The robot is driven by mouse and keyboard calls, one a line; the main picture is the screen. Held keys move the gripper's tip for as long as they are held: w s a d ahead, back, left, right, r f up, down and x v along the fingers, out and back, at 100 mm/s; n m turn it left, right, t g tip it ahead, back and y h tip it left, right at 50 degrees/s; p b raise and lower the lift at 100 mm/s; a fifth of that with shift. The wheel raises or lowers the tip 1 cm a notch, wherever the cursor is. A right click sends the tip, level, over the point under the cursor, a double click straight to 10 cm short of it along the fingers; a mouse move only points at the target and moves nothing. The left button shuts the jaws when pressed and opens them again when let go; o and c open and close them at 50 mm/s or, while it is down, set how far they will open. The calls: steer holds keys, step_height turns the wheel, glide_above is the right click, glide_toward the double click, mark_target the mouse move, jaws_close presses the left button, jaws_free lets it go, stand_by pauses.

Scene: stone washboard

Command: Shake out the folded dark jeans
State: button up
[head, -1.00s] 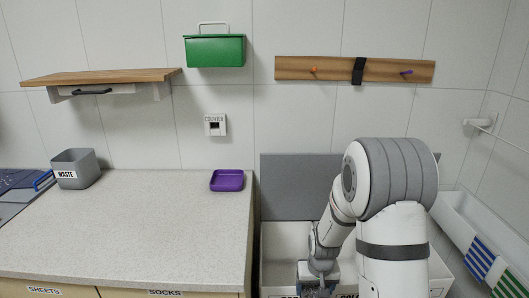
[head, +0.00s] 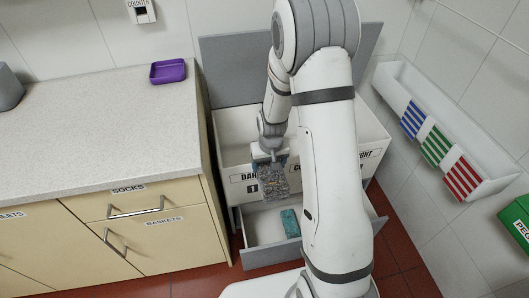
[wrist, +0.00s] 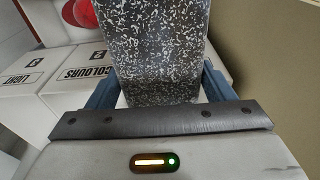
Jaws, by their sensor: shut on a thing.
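A labelled sorting bin unit (head: 243,178) stands behind the jeans. A pulled-out drawer (head: 262,228) below holds a teal item (head: 290,223). A counter (head: 90,130) with a purple tray (head: 168,71) is at left. A white trough (head: 440,130) with striped cloths runs along the right wall.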

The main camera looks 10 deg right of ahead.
mark_target(269, 163)
step_height(269, 163, up, 15)
step_height(269, 163, down, 15)
steer(key=shift+f, duration=0.1)
steer(key=shift+w, duration=0.1)
stand_by(1.0)
